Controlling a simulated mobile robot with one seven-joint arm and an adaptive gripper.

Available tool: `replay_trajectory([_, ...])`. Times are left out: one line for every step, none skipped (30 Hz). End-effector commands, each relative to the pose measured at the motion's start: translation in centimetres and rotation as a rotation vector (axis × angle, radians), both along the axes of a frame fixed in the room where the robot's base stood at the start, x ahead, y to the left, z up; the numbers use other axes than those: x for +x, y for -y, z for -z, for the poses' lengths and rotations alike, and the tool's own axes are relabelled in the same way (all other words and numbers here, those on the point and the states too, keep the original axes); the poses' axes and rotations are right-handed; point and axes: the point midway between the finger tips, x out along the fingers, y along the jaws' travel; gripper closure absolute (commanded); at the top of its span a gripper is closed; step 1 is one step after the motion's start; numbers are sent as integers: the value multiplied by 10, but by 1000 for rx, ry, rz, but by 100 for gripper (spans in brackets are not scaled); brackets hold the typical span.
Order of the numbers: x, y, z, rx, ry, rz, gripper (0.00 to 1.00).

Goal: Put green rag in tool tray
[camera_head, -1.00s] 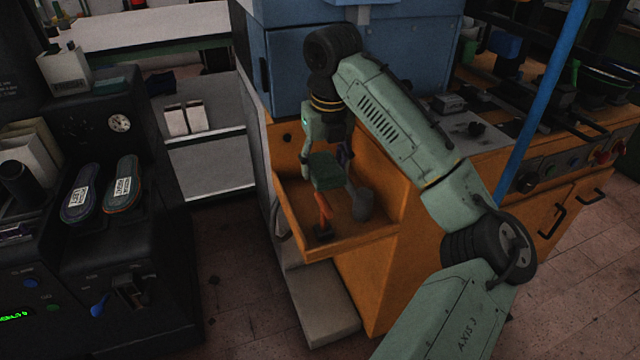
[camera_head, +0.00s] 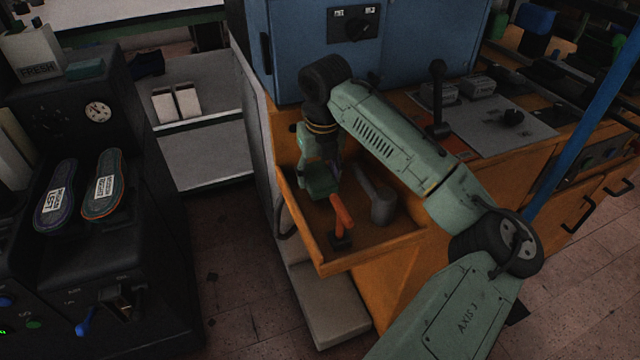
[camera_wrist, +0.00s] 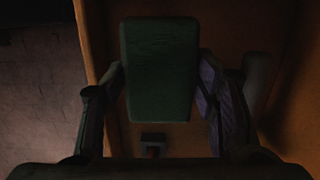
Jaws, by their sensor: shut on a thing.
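The green rag (camera_head: 319,181) is a small folded block in my gripper (camera_head: 320,178), over the left part of the tool tray. In the wrist view the rag (camera_wrist: 158,70) sits between the two fingers of my gripper (camera_wrist: 158,88). The tool tray (camera_head: 372,256) is an orange open box on the front of the orange cabinet. In the wrist view the tray's left wall (camera_wrist: 92,40) runs beside the rag. I cannot tell whether the rag touches the tray floor.
In the tray lie an orange-handled tool (camera_head: 341,214) and a grey mallet-like tool (camera_head: 382,206), right of the rag. A blue pole (camera_head: 585,115) stands at the right. A black machine (camera_head: 120,255) with two insoles stands at the left.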

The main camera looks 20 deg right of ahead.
Motion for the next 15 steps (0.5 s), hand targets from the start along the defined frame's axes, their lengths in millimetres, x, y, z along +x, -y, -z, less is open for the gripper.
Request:
replay_trajectory([-1,0,5,0,-3,0,68])
replay_trajectory([-1,0,9,1,-3,0,68])
replay_trajectory([-1,0,14,2,-2,0,68])
replay_trajectory([-1,0,19,1,-4,0,68])
replay_trajectory([-1,0,23,1,-3,0,68])
replay_trajectory([-1,0,29,1,-2,0,68])
replay_trajectory([-1,0,32,0,-2,0,68])
replay_trajectory([-1,0,33,0,-2,0,68])
replay_trajectory([0,0,34,0,0,0,68])
replay_trajectory([0,0,35,0,0,0,68])
replay_trajectory([0,0,34,0,0,0,68])
replay_trajectory([0,0,34,0,0,0,68])
replay_trajectory([0,0,34,0,0,0,68])
replay_trajectory([0,0,34,0,0,0,68])
replay_trajectory([0,0,35,0,-1,0,68])
